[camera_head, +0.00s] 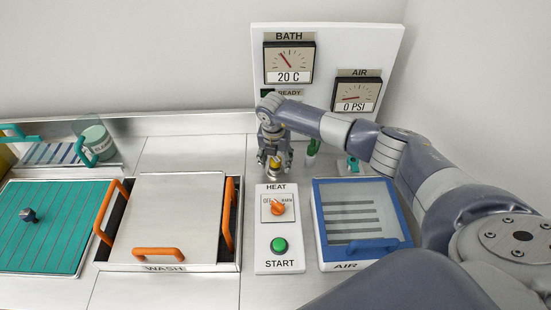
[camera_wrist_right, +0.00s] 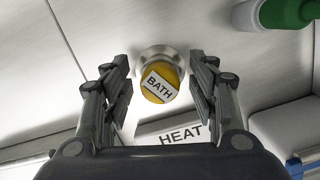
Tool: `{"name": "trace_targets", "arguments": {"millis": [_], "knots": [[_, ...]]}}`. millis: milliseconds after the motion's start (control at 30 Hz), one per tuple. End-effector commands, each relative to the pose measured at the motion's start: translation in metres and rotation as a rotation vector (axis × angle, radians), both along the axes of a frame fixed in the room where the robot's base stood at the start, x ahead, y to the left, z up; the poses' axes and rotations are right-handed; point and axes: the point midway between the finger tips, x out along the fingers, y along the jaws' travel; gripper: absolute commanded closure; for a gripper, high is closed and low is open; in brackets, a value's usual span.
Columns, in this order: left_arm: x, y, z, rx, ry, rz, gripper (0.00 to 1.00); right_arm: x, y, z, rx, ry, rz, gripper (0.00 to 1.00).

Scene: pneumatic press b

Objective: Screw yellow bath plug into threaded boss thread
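The yellow bath plug (camera_wrist_right: 158,88) carries a BATH label and sits at a round metal boss (camera_wrist_right: 153,55), seen from above in the right wrist view. Whether its thread is engaged cannot be told. My right gripper (camera_wrist_right: 160,85) is open, with one finger on each side of the plug and gaps between the fingers and the plug. In the head view my right gripper (camera_head: 273,160) points down over the plug (camera_head: 274,165), just behind the HEAT panel, and partly hides it. My left gripper is not in view.
The HEAT panel (camera_head: 265,245) with an orange knob (camera_head: 278,208) and green START button (camera_head: 279,245) lies in front. A blue-framed AIR lid (camera_head: 328,250) is right, and a WASH cover (camera_head: 170,215) with orange handles is left. The gauge board (camera_head: 335,55) stands behind.

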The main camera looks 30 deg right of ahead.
Motion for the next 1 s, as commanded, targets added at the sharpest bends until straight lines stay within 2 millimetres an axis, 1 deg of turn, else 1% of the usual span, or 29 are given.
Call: {"name": "trace_targets", "arguments": {"millis": [33,67,100,200,367,467,1000], "knots": [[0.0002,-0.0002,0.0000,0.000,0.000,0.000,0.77,-0.0001,0.0001,0.0001,0.000,0.000,0.000,0.57],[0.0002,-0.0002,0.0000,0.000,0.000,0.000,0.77,-0.0001,0.0001,0.0001,0.000,0.000,0.000,0.64],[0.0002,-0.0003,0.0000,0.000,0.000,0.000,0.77,-0.0001,0.0001,0.0002,0.000,0.000,0.000,0.73],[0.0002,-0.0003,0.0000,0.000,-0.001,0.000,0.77,-0.0001,0.0001,0.0002,0.000,0.000,0.000,0.94],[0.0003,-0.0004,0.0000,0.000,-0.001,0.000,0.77,-0.0002,0.0001,0.0002,0.000,0.000,-0.004,0.95],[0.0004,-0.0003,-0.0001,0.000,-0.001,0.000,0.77,-0.0002,0.0007,-0.0001,0.000,0.002,-0.064,0.95],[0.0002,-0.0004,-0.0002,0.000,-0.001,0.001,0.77,-0.0004,0.0010,-0.0016,-0.001,0.003,-0.854,0.94]]}}
